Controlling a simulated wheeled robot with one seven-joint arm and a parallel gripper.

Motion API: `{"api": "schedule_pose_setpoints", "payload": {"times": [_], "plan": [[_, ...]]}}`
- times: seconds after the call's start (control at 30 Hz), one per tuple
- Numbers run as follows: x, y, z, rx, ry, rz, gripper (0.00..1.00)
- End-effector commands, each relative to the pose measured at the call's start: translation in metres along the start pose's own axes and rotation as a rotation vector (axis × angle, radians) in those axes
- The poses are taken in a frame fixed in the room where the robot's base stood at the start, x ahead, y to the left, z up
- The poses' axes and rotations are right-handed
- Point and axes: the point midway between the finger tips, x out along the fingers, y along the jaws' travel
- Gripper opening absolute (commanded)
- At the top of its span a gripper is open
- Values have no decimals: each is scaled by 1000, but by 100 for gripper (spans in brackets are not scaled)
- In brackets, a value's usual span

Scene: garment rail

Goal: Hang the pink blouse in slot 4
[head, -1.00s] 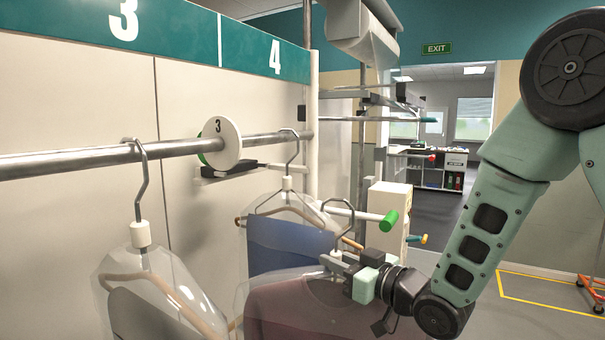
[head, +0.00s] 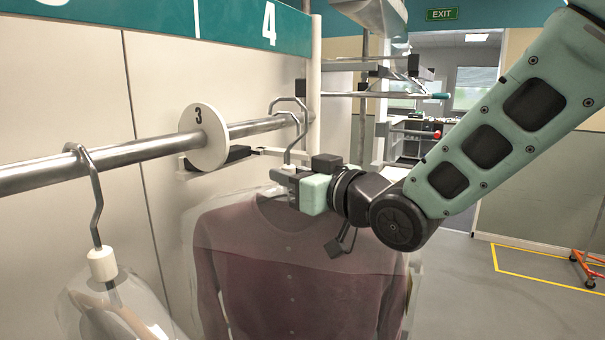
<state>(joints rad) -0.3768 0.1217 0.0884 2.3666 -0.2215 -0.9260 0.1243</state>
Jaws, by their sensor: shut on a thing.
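The pink blouse (head: 290,265) looks dark mauve under a clear plastic cover and hangs upright on its hanger. My gripper (head: 294,182) is shut on the hanger's neck, just below the hook. The metal hook (head: 272,108) is at the height of the rail (head: 100,163), near its far end, right of the white divider disc marked 3 (head: 205,140). I cannot tell whether the hook rests on the rail. A green sign with 4 (head: 268,22) is above that stretch. Another hook seems to overlap there; the blue garment is hidden behind the blouse.
Another covered garment (head: 115,305) hangs at left, its hook on the rail left of the disc. A pale post (head: 314,80) stands by the rail's far end. A dark bracket (head: 240,153) sits behind the rail. Open floor (head: 520,300) lies at right.

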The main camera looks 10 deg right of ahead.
Motion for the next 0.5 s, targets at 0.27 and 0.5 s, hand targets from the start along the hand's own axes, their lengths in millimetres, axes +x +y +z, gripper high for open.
{"api": "schedule_pose_setpoints", "payload": {"times": [0.27, 0.5], "plan": [[22, -12, -2, 0, 1, -2, 0], [40, -23, -2, -1, 0, -2, 0]]}}
